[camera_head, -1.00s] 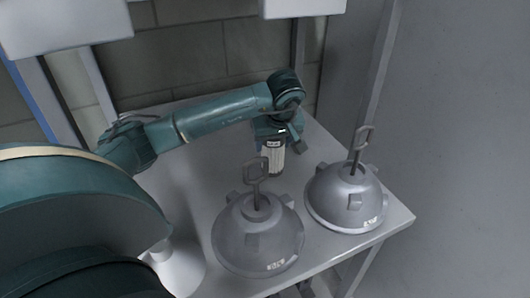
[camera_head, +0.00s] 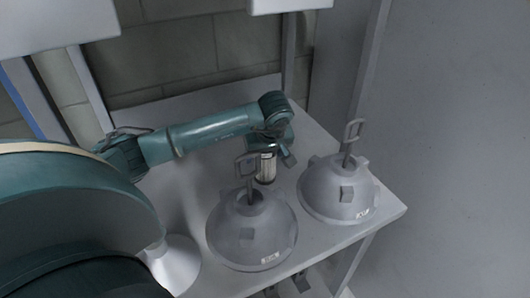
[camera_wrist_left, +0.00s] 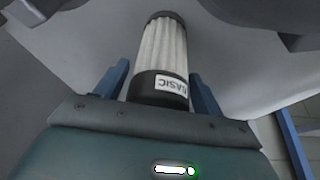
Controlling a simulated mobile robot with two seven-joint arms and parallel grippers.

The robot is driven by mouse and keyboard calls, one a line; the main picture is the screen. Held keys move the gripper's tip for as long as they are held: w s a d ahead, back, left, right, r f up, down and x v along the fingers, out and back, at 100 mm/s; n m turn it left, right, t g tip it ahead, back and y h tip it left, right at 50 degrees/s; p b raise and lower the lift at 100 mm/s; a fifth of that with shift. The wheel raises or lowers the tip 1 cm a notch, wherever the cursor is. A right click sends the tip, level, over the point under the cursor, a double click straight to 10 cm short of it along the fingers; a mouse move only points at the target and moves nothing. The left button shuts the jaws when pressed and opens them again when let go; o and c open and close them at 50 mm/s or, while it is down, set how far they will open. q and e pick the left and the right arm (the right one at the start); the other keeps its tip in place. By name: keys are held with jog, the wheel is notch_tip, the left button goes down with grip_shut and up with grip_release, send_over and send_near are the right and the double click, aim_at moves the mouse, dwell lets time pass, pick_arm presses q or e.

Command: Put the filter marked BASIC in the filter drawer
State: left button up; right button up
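The filter marked BASIC (camera_wrist_left: 163,58) is a pale pleated cylinder with dark end caps, its label on the near cap. It lies between the two blue fingers of my left gripper (camera_wrist_left: 158,88), which are close against its sides. In the head view the filter (camera_head: 265,168) points down from my left gripper (camera_head: 266,146), above or at the grey table, behind the left dome's handle; I cannot tell whether it touches the table. I cannot make out the filter drawer in either view. My right gripper is not identifiable in view.
Two grey domes with upright loop handles, a left one (camera_head: 252,236) and a right one (camera_head: 340,192), stand on the grey table (camera_head: 190,205). A white cone-shaped thing (camera_head: 174,268) is at lower left. White boxes (camera_head: 55,25) hang at the top. Brick wall lies behind.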

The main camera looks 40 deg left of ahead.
pick_arm(q)
jog(key=shift+o, duration=0.8)
jog(key=shift+r, duration=0.1)
